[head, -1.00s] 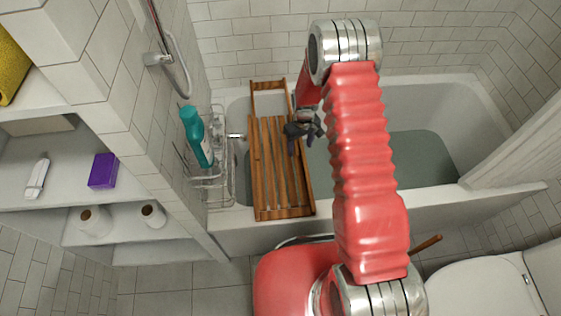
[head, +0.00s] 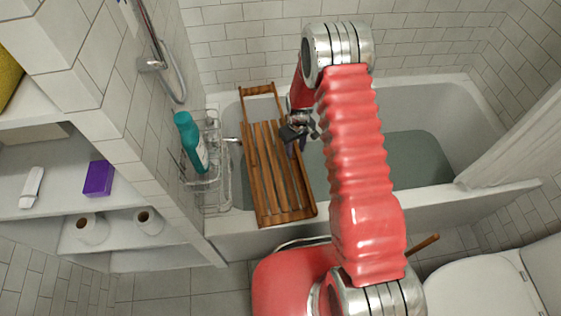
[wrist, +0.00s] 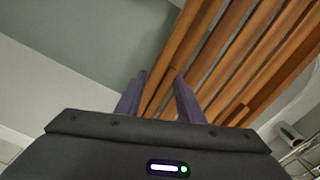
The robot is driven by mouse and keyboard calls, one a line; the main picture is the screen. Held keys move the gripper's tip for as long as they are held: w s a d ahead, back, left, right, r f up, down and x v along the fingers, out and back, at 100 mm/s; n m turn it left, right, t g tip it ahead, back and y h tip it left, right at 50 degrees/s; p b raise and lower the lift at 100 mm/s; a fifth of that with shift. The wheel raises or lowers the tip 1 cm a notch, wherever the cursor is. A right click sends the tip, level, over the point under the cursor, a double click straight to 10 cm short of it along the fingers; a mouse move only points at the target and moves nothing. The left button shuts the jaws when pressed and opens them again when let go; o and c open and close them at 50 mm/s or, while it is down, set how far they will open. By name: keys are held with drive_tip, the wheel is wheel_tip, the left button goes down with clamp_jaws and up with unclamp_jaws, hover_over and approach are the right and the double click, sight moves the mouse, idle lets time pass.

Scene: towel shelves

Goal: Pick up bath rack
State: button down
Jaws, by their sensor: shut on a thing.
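The bath rack (head: 268,165) is a brown wooden slatted tray with a raised frame at its far end. It lies across the left end of the bathtub, slightly turned, in the head view. In the wrist view its slats (wrist: 235,50) run diagonally at the upper right. My gripper (head: 298,138) is at the rack's right long side. In the wrist view my gripper's two purple fingers (wrist: 158,88) point at the rack's edge slat, with the slat's edge between them. The exact contact at the fingertips is hard to see.
The white bathtub (head: 385,200) holds greenish water (head: 420,160). A wire basket (head: 212,185) with a teal bottle (head: 190,140) stands left of the rack. Shelves on the left hold a purple box (head: 98,178) and paper rolls (head: 90,228). A toilet (head: 480,285) is at lower right.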

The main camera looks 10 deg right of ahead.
drive_tip(key=shift+r, duration=0.85)
wheel_tip(320, 180, up, 2)
drive_tip(key=shift+r, duration=0.1)
hover_over(306, 195)
drive_tip(key=shift+f, duration=0.2)
idle(0.6)
